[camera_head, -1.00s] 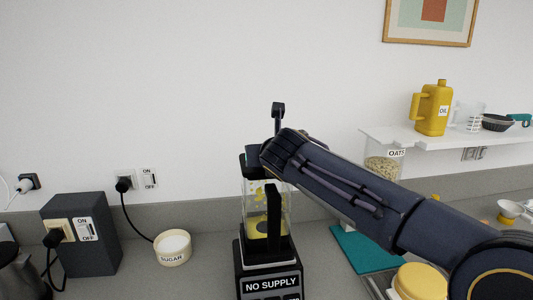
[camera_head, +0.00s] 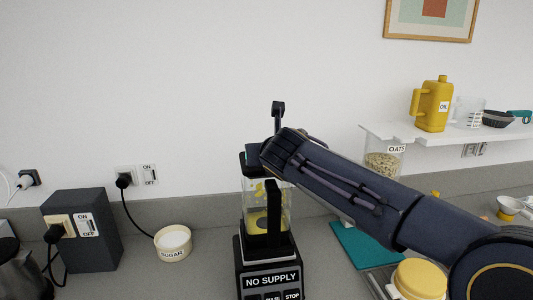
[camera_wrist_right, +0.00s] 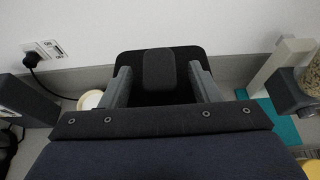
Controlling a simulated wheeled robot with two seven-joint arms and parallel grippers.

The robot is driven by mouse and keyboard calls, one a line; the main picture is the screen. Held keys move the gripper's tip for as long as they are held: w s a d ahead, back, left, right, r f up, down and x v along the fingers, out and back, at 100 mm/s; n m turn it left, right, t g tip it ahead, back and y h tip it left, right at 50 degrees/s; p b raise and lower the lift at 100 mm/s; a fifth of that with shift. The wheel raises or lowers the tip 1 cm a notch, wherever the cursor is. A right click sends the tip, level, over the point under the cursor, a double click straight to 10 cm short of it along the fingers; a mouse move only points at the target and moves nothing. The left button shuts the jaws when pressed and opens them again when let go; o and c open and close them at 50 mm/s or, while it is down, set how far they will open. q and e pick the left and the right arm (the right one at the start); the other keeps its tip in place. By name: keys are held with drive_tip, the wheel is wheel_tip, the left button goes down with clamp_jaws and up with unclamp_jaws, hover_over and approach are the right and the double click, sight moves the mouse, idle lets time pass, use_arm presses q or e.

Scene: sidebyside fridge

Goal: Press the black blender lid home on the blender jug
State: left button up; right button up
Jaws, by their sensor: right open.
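The blender jug (camera_head: 251,205) stands upright on its black base (camera_head: 262,258) in the middle of the head view, with yellow pieces inside. My right gripper (camera_head: 256,158) is at the top of the jug, partly hidden behind my right forearm. In the right wrist view the black lid (camera_wrist_right: 188,60) lies below the gripper, its raised middle grip (camera_wrist_right: 160,70) between the two open fingers. The fingers stand apart from the grip on both sides. Whether the lid sits flush on the jug rim is hidden. My left gripper is in neither view.
A sugar bowl (camera_head: 173,243) and a dark socket box (camera_head: 92,240) stand left of the blender. Oats (camera_head: 382,165) stand below the shelf.

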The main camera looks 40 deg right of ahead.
drive_tip(key=v, duration=0.7)
drive_tip(key=shift+s+a+r+b, duration=0.1)
drive_tip(key=shift+s+a+b, duration=0.1)
drive_tip(key=shift+s+b, duration=0.2)
idle(0.3)
